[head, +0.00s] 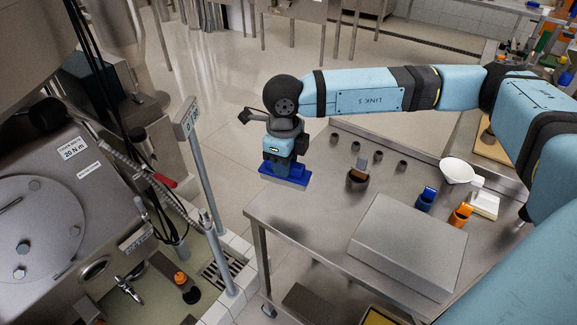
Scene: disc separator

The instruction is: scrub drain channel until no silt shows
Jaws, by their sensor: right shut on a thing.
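My right gripper (283,163) hangs at the end of the blue arm that comes in from the right. It is shut on a blue block-like tool (285,178), perhaps a scrub brush, held in the air just beyond the steel table's left back corner. Its underside and any bristles are hidden. A slotted drain grate (222,270) lies in the floor at the lower left, beside white curb tiles, well below and left of the gripper. I cannot tell whether silt lies in the channel. My left gripper is not in view.
The steel table (291,225) bears a grey box (410,245), a white bowl (457,170), blue (426,198) and orange (461,214) items and several small dark cups. A sign post (205,178) stands between the separator (45,225) and the table. Open floor lies behind.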

